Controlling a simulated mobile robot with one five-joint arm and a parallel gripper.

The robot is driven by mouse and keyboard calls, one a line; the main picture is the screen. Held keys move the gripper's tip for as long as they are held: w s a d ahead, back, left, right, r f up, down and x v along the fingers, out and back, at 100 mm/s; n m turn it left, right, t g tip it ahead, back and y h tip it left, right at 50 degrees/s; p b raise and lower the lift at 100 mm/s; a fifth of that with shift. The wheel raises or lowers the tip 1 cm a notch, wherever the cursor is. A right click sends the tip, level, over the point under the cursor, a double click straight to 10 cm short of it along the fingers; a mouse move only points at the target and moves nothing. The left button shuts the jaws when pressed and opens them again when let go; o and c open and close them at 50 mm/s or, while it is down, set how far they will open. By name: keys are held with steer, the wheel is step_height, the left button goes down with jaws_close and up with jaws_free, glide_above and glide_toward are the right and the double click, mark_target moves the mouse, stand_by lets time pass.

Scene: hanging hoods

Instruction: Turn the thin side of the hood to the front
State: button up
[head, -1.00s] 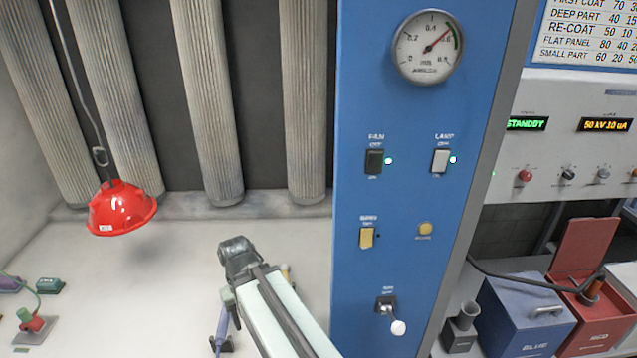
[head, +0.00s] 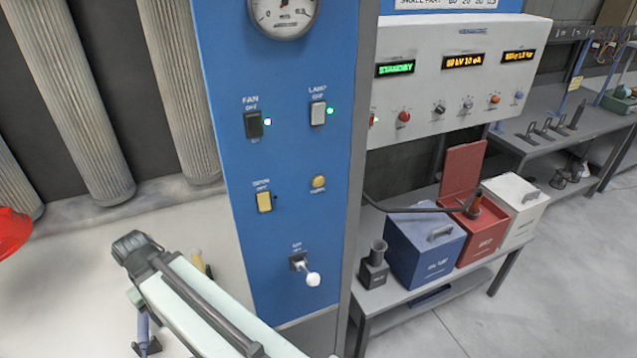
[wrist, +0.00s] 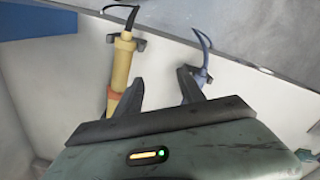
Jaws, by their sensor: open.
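The red hood (head: 12,232) is at the far left edge of the head view. Only its right part shows, so I cannot tell which way its thin side faces. It does not show in the wrist view. My gripper (wrist: 160,80) is open and empty in the wrist view, its two dark fingers spread apart. It points toward a pale wall and is well apart from the hood.
A yellow-handled tool (wrist: 123,75) and a blue-grey tool (wrist: 203,62) hang in holders near my fingers. A blue panel (head: 280,160) with switches and a white-knobbed lever (head: 312,279) stands right of my arm. Blue (head: 425,250) and red (head: 470,235) boxes sit on a bench.

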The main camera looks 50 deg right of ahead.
jaws_close()
stand_by(1.5)
